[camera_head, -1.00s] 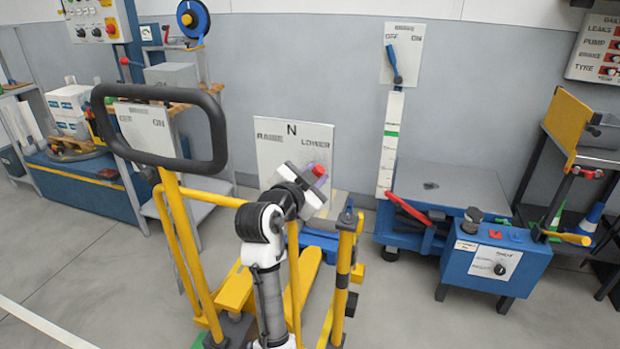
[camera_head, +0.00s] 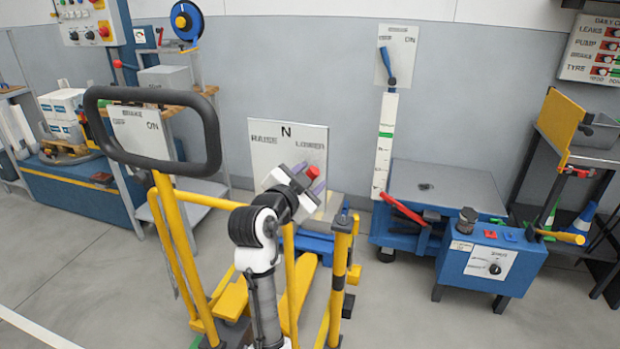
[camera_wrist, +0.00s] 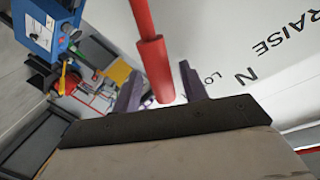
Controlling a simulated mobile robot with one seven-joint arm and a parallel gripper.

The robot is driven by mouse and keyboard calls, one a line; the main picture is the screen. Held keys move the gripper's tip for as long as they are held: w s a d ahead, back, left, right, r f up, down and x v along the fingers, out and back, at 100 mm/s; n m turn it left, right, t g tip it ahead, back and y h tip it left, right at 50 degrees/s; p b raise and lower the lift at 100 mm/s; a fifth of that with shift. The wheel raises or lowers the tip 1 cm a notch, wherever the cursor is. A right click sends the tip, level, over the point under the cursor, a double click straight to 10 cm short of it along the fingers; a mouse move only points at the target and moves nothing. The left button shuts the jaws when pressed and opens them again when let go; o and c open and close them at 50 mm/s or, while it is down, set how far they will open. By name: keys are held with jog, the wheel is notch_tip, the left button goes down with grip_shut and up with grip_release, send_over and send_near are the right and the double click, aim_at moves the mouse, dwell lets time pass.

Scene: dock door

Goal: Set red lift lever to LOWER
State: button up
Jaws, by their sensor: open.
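The white lever panel (camera_head: 262,152), marked RAISE, N and LOWER, stands behind my arm. The red tip (camera_head: 313,172) of the lift lever shows below the word LOWER; my gripper hides much of the rest. In the wrist view the red lever (camera_wrist: 158,70) comes down from the top, its thicker end between my two fingers. My gripper (camera_wrist: 160,88) is open, one purple-grey finger on each side of the lever. It also shows in the head view (camera_head: 309,178). I cannot tell whether either finger touches the lever.
A yellow frame with a black loop handle (camera_head: 213,140) stands close left of my arm, and a yellow post (camera_head: 340,285) stands to the right. A blue lift table (camera_head: 440,190) and a blue control box (camera_head: 490,265) are farther right.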

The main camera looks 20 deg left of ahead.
jog(key=b+v, duration=0.1)
jog(key=v, duration=1.2)
jog(key=shift+b, duration=0.3)
jog(key=shift+s+f, duration=0.1)
